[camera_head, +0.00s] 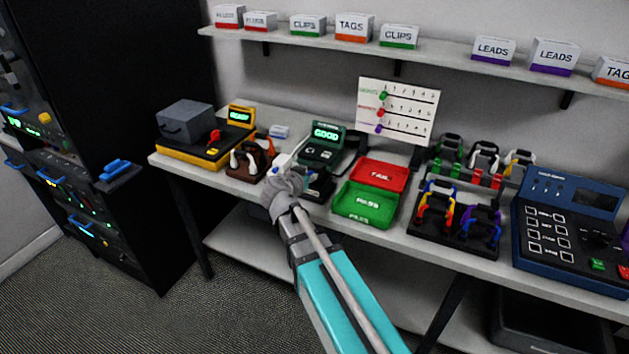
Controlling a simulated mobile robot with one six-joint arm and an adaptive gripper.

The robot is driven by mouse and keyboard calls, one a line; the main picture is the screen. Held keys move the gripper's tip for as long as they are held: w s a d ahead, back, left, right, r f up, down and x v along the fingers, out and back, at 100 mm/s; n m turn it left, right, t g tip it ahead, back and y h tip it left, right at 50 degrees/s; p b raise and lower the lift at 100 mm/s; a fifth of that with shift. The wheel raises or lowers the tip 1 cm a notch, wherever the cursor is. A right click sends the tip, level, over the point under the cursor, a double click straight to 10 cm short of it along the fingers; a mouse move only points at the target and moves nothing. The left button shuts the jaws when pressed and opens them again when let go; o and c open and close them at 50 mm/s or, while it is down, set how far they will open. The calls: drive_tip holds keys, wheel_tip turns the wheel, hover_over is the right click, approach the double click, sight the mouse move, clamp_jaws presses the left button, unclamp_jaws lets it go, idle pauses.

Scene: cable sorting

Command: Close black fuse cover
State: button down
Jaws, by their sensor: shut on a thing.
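The tester with a green "GOOD" screen (322,146) stands on the bench, left of the red and green trays. A black part (319,185), which looks like the fuse cover, is at its front. I cannot tell whether it is open or closed. My gripper (283,168) is at the tester's front left corner, just left of this black part. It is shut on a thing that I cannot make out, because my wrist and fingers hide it. My arm reaches up from the bottom of the view.
Left on the bench (226,185) are a yellow unit (195,153) and a brown holder (255,160). Right are a red tray (381,174), a green tray (365,203), cable racks (482,242) and a blue console (570,255). A shelf (430,47) with labelled boxes hangs above.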

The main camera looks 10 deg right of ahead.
sight(312, 183)
drive_tip(key=shift+s+a+f+b, duration=0.1)
drive_tip(key=shift+s+f+b, duration=0.15)
drive_tip(key=shift+f+b, duration=0.45)
drive_tip(key=shift+s+a+f+b, duration=0.1)
drive_tip(key=shift+s+f+b, duration=0.15)
drive_tip(key=shift+f+b, duration=0.4)
drive_tip(key=shift+f, duration=0.2)
drive_tip(key=c, duration=0.6)
unclamp_jaws()
drive_tip(key=shift+w, duration=0.1)
drive_tip(key=shift+o, duration=0.2)
drive_tip(key=shift+r, duration=0.2)
